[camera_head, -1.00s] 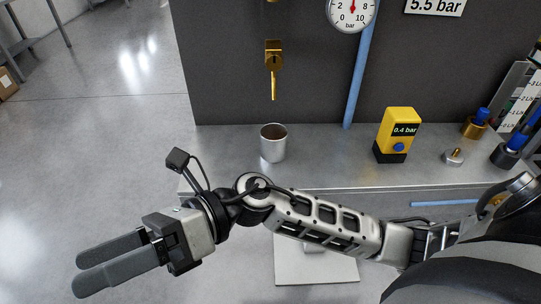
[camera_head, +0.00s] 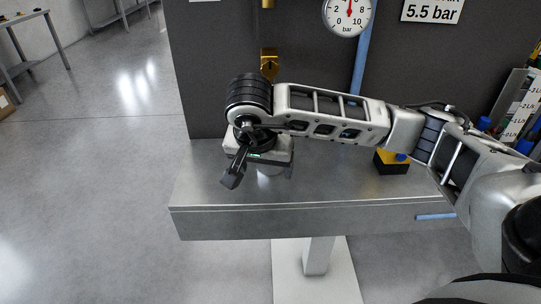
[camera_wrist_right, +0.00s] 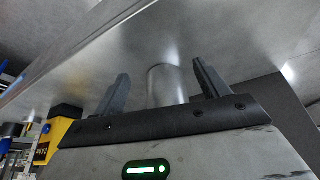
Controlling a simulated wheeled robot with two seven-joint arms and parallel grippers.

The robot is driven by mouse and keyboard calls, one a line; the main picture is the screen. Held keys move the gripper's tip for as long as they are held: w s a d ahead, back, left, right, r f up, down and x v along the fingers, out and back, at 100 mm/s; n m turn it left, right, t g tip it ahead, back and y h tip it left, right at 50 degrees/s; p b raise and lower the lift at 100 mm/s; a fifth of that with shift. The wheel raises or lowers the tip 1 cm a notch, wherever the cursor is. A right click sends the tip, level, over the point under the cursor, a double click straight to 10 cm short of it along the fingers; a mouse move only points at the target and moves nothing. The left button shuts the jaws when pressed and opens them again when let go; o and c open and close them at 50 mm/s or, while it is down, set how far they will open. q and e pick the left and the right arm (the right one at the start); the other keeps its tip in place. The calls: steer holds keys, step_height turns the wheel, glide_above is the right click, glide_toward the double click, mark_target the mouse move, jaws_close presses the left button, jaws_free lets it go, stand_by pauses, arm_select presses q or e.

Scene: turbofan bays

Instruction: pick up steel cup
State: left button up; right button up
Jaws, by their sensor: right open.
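The steel cup (camera_wrist_right: 167,84) stands upright on the metal bench and shows between the two fingers of my right gripper (camera_wrist_right: 162,80) in the right wrist view. The fingers are apart, one on each side of it, and I cannot tell whether they touch it. In the head view my right gripper (camera_head: 258,172) hangs over the bench top, and my wrist and hand hide most of the cup; only a small grey part (camera_head: 270,170) shows below the hand. My left gripper is not in view.
The steel bench (camera_head: 340,184) has free room at its front and left. A yellow gauge device (camera_head: 391,163) stands to the right, partly behind my arm. It also shows at left in the right wrist view (camera_wrist_right: 64,128). A dark panel with a dial (camera_head: 348,14) rises behind.

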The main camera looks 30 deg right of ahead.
steer(key=w+d, duration=0.4)
steer(key=shift+d+f+p, duration=0.15)
steer(key=shift+p, duration=0.25)
steer(key=shift+w+d+f, duration=0.1)
steer(key=shift+f, duration=0.35)
steer(key=c, duration=1.1)
steer(key=shift+r, duration=0.1)
